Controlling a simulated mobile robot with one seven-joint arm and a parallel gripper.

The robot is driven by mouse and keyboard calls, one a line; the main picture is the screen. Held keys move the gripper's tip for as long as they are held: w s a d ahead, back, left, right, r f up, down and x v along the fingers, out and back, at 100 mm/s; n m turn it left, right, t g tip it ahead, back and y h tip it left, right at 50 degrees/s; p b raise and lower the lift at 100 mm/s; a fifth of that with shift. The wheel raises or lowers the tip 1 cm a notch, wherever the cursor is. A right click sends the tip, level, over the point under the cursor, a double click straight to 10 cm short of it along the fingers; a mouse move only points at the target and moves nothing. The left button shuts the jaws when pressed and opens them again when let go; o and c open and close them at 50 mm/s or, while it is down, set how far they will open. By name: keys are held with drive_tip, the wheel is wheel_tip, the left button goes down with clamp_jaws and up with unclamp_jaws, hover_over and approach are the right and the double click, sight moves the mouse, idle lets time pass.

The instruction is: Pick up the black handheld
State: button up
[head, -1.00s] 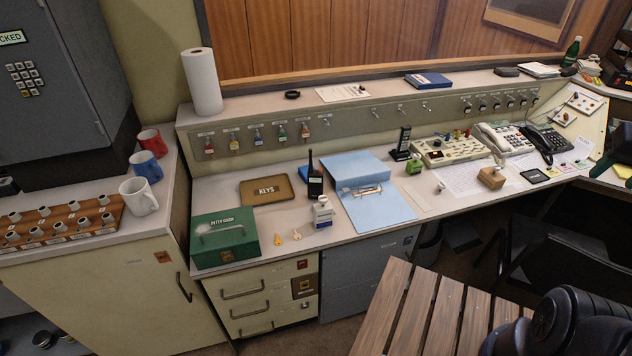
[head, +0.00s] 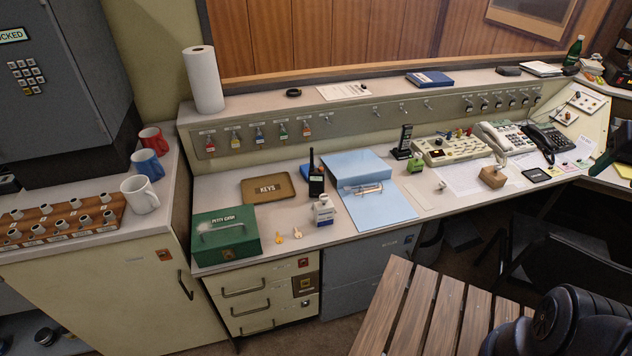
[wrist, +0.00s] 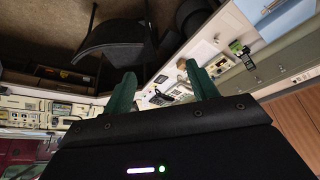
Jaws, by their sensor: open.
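A black handheld radio (head: 316,182) with a thin antenna stands upright on the desk, between the brown KEYS tray (head: 267,189) and the blue folder (head: 372,195). A second black handset (head: 403,143), like a cordless phone, stands upright further right, behind a small green item. In the wrist view, my gripper (wrist: 161,86) is open, with two green fingers apart and nothing between them. The gripper is outside the head view, so it is well away from the radio. I cannot make out the radio in the wrist view.
A white and blue bottle-like item (head: 324,210) stands just in front of the radio. A green petty cash box (head: 225,236) and two key tags are to the left. A slatted wooden surface (head: 430,315) and a black chair (head: 570,240) are at lower right.

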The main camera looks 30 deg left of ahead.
drive_tip(key=w+a+f+m+g+y, duration=0.1)
drive_tip(key=w+a+f+g+y, duration=0.25)
drive_tip(key=a, duration=0.65)
drive_tip(key=w+a+f+m+g+y, duration=0.1)
drive_tip(key=w+a+f+g, duration=0.1)
drive_tip(key=w+a+f, duration=0.45)
drive_tip(key=w+a+f+g+y, duration=0.25)
drive_tip(key=w+a, duration=0.35)
drive_tip(key=a, duration=0.7)
drive_tip(key=m+g+y, duration=0.4)
drive_tip(key=m+y, duration=0.5)
drive_tip(key=m, duration=0.2)
approach(317, 175)
drive_tip(key=w, duration=0.2)
drive_tip(key=shift+s+a+f, duration=0.15)
drive_tip(key=shift+a+f, duration=0.2)
drive_tip(key=shift+f, duration=0.4)
drive_tip(key=shift+x, duration=5.2)
drive_tip(key=shift+d+f, duration=0.1)
clamp_jaws()
